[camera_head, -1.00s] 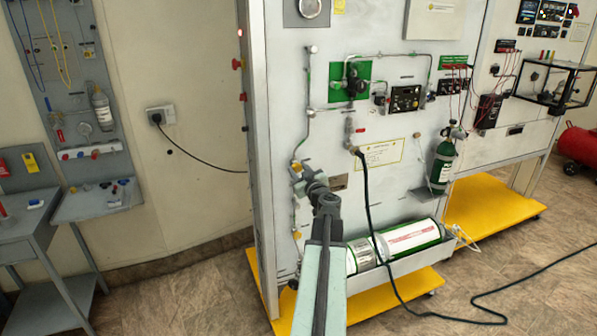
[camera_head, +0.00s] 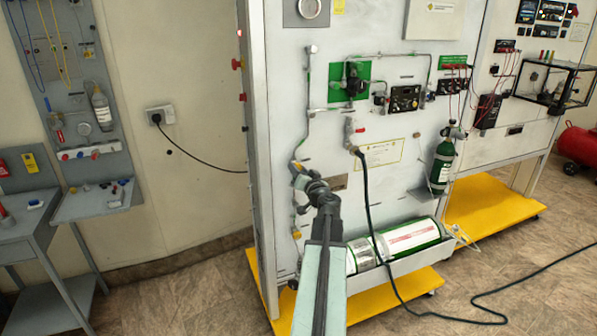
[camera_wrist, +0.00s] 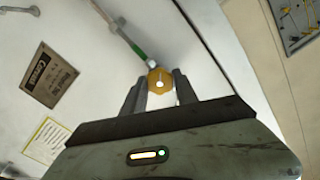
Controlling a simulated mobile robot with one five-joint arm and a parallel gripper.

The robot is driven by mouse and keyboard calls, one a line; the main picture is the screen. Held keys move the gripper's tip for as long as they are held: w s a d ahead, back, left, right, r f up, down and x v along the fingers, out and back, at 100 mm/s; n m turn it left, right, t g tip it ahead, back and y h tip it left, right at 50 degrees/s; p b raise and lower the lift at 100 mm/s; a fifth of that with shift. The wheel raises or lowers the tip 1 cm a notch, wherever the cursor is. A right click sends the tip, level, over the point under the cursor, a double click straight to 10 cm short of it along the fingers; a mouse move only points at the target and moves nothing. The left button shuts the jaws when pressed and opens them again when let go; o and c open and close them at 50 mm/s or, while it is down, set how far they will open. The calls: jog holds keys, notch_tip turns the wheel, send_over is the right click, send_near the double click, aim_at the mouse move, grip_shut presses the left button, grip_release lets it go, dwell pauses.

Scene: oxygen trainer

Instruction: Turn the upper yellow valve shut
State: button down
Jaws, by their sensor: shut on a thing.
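The upper yellow valve (camera_head: 295,168) sits on the thin pipe at the left of the white panel, partly hidden behind my gripper. In the wrist view its yellow knob (camera_wrist: 160,81) lies between my two fingertips, with a pale spot at its middle. My gripper (camera_head: 299,183) is shut on this knob; the fingers also show in the wrist view (camera_wrist: 160,90), one on each side. A lower yellow valve (camera_head: 296,234) is on the same pipe line, clear of my gripper. The exact angle of the upper knob is hard to tell.
A green and white cylinder (camera_head: 408,240) lies in a tray at the panel's foot. A black hose (camera_head: 368,200) hangs from the panel to the floor, right of my arm. A small green cylinder (camera_head: 442,165) hangs farther right. The panel's left edge is close to the valves.

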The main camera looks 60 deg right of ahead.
jog(key=m, duration=2.6)
jog(key=shift+w+m, duration=0.1)
jog(key=shift+m, duration=0.6)
jog(key=c, duration=0.9)
grip_release()
jog(key=shift+c, duration=0.2)
